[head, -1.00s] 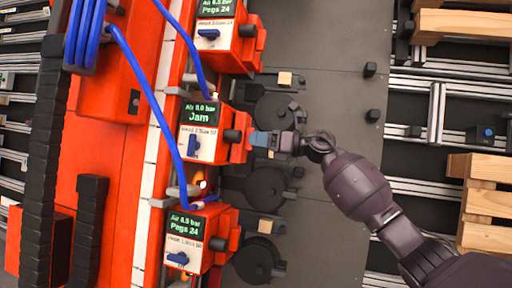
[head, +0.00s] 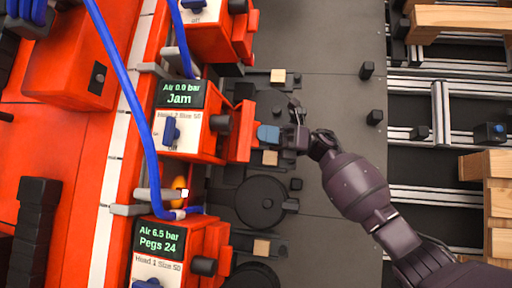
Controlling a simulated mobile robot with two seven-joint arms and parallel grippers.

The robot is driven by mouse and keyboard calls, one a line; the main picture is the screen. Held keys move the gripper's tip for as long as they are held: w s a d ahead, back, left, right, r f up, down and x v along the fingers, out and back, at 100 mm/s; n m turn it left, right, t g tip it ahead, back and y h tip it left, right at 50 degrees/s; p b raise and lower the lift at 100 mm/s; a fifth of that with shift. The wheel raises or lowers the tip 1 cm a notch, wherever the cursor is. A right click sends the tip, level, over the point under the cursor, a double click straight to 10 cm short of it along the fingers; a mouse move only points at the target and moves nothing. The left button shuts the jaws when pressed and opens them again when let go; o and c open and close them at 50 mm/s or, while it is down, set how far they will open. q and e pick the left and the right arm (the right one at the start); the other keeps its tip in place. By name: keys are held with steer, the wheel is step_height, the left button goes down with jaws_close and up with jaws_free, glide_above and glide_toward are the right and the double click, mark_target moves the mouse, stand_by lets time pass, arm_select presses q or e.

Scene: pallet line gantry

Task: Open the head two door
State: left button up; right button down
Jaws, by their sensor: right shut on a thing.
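The head two unit (head: 188,150) is a red and white box at centre left. Its screen (head: 180,95) reads "Air 0.0 bar" and "Jam", with a blue knob (head: 170,130) below. The head two door (head: 240,122) is the red piece on the unit's right side; it juts out to the right. My right gripper (head: 264,133) reaches in from the right, its blue tips shut on the door's outer edge. The tips cover the gripped part. My left gripper is out of view.
Head one (head: 180,250), showing "Air 6.5 bar" and "Pegs 24", sits below; another red head (head: 212,30) sits above. A blue hose (head: 125,90) passes left of the screen. Dark round parts (head: 262,200) and small wooden blocks lie on the grey plate (head: 325,60). Wooden pallets (head: 497,165) stand right.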

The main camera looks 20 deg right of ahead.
arm_select(q)
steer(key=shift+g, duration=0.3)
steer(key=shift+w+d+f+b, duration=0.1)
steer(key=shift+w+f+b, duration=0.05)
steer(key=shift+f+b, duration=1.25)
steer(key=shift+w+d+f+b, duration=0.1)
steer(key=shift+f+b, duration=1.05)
steer(key=shift+b, duration=0.35)
arm_select(e)
steer(key=shift+w+d+f+n+g+y, duration=0.1)
steer(key=shift+w+d+f+n+g, duration=0.3)
steer(key=shift+n+g, duration=0.6)
steer(key=shift+w+d+f+n+g+y, duration=0.1)
steer(key=shift+w+d+f+n+g, duration=0.15)
steer(key=shift+w+n+g, duration=0.7)
steer(key=shift+w+d+f+n+g+y, duration=0.1)
steer(key=shift+d+f+n+g, duration=0.3)
steer(key=shift+g, duration=1.05)
steer(key=shift+a+r, duration=0.1)
steer(key=shift+r, duration=0.1)
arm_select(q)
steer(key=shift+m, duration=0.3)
arm_select(e)
steer(key=c, duration=1.1)
jaws_free()
steer(key=shift+a, duration=0.1)
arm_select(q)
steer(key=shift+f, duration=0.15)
